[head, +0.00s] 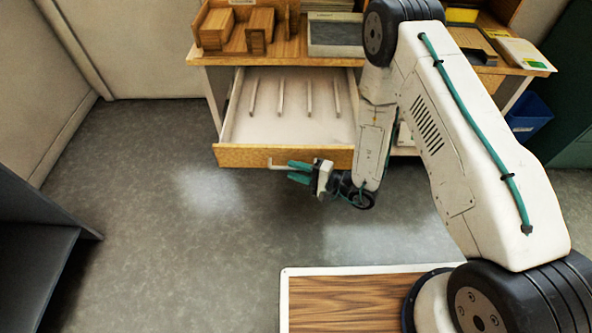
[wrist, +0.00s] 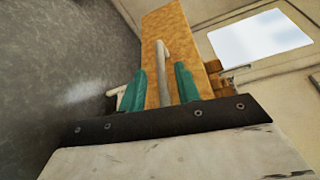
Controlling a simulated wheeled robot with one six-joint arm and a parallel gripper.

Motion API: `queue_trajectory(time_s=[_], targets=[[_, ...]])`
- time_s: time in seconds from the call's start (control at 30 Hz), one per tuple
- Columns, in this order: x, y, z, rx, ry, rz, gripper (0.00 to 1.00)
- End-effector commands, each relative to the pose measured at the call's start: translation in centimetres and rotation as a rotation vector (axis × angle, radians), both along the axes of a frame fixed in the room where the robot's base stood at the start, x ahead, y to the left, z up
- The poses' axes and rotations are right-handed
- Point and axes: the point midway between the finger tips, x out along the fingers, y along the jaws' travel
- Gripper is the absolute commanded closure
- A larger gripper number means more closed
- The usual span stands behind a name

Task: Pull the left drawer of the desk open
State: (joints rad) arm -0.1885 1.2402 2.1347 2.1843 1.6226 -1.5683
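The desk (head: 345,61) has its left drawer (head: 270,155) pulled well out, showing a pale inside with several thin dividers. A pale bar handle (head: 277,167) is on the wooden front. My gripper (head: 291,170) is at the right part of this handle, in front of the drawer. In the wrist view, the handle (wrist: 162,72) lies between the two teal fingers of my gripper (wrist: 160,82), with a gap on both sides. The fingers are open. My arm hides the desk's middle.
Wooden organizers (head: 240,30) and a dark-faced box (head: 335,33) stand on the desktop. A blue bin (head: 528,115) is at the right. A dark grey cabinet (head: 35,235) is at the left. The grey floor before the drawer is clear.

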Motion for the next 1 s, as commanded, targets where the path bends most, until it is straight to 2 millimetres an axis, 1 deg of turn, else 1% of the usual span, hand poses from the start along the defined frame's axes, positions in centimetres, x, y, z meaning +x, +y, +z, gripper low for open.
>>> queue_trajectory(time_s=[0.13,0.27,0.5,0.6,0.7,0.8,1.0], targets=[[0.0,0.1,0.0,0.000,-0.002,0.002,0.67],[-0.3,-0.8,0.1,0.000,-0.002,0.001,0.67],[-2.0,-4.5,0.4,0.000,0.001,-0.002,0.67],[-2.6,-5.8,0.5,0.000,0.000,-0.001,0.67],[-3.0,-6.6,0.6,0.001,0.001,0.001,0.67],[-3.2,-6.9,0.6,0.000,-0.001,0.001,0.67],[-3.2,-7.0,0.6,0.000,-0.001,0.002,0.67]])
